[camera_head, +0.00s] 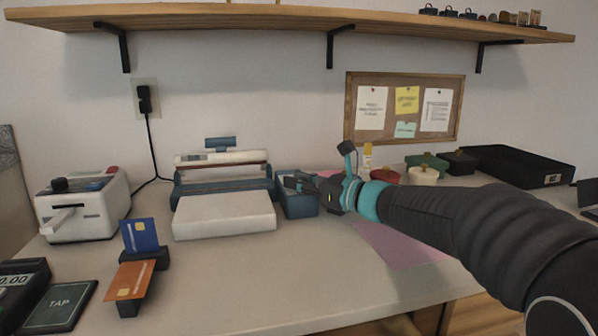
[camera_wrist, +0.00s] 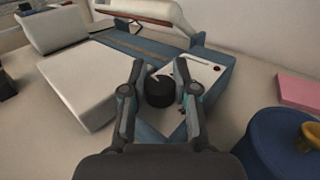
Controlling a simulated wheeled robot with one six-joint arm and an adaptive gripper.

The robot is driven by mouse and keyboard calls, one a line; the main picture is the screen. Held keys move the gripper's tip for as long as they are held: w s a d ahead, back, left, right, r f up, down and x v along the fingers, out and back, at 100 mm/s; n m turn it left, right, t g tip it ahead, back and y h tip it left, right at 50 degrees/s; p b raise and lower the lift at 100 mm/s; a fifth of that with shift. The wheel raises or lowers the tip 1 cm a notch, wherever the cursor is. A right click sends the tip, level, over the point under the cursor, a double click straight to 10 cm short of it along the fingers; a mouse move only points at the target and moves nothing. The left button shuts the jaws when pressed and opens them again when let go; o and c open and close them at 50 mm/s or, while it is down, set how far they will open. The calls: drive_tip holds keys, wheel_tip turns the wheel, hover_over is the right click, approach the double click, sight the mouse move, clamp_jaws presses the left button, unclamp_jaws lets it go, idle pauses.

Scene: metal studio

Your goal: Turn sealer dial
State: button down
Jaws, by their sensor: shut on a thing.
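The sealer (camera_head: 222,190) stands against the wall left of centre in the head view, a blue body with white parts. Its blue side unit (camera_head: 297,203) is at its right end. In the wrist view the sealer body (camera_wrist: 145,50) shows with a black round dial (camera_wrist: 159,91) on the side unit's white top panel. The dial has a pale mark on its top. My gripper (camera_wrist: 160,88) is shut on the dial, one finger on each side. In the head view my gripper (camera_head: 300,183) is over the side unit and the dial is hidden.
A white flat pad (camera_head: 224,215) lies in front of the sealer. Lidded jars (camera_head: 424,175) stand right of my gripper, with a blue one (camera_wrist: 275,140) close by in the wrist view. Card stands (camera_head: 137,262) are at front left. The front middle of the table is clear.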

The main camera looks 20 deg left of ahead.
drive_tip(key=shift+r+n+g+y+p, duration=0.15)
drive_tip(key=shift+n+g+y+p, duration=0.25)
drive_tip(key=shift+n+g+p, duration=1.2)
drive_tip(key=shift+g, duration=0.6)
drive_tip(key=c, duration=0.9)
unclamp_jaws()
drive_tip(key=shift+o, duration=0.2)
drive_tip(key=d, duration=1.2)
drive_tip(key=shift+s, duration=0.4)
